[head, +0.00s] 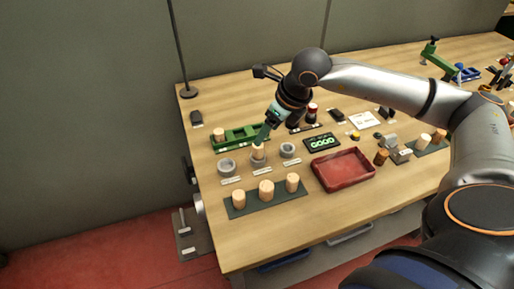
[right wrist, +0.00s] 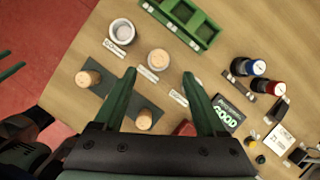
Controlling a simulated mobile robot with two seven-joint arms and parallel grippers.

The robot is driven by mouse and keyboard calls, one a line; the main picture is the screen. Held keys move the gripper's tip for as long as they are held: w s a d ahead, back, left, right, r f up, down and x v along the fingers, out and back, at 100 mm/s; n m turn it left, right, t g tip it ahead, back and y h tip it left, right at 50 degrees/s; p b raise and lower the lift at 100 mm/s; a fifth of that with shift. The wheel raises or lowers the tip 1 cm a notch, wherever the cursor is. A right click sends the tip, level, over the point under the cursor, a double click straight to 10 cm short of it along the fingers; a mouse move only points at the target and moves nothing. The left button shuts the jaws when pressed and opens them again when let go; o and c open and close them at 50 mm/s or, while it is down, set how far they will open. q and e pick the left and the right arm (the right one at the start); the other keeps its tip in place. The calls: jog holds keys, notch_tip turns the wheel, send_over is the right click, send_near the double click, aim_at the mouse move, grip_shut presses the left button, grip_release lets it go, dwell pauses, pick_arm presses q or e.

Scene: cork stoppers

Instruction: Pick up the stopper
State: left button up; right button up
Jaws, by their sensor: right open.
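A pale cork stopper (head: 258,152) stands in the middle grey ring holder (head: 258,162). In the right wrist view this stopper (right wrist: 158,61) is seen from above, just beyond the fingertips and between their lines. My right gripper (head: 263,138) points down at it; in the wrist view the gripper (right wrist: 159,74) is open with nothing between its fingers. Three more stoppers, left (head: 239,200), middle (head: 266,190) and right (head: 292,182), stand on a dark green mat (head: 252,207). Green fingers, apparently my left gripper's, show partly at the wrist view's left edge.
Grey rings stand left (head: 226,166) and right (head: 287,150) of the middle one, with labels in front. A green rack (head: 240,136) is behind. A red tray (head: 343,170) and a display reading GOOD (head: 321,142) are to the right.

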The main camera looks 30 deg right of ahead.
aim_at(258, 151)
jog(key=p+x, duration=0.1)
jog(key=x, duration=0.7)
jog(key=shift+w+f, duration=0.15)
jog(key=shift+f, duration=0.15)
grip_shut()
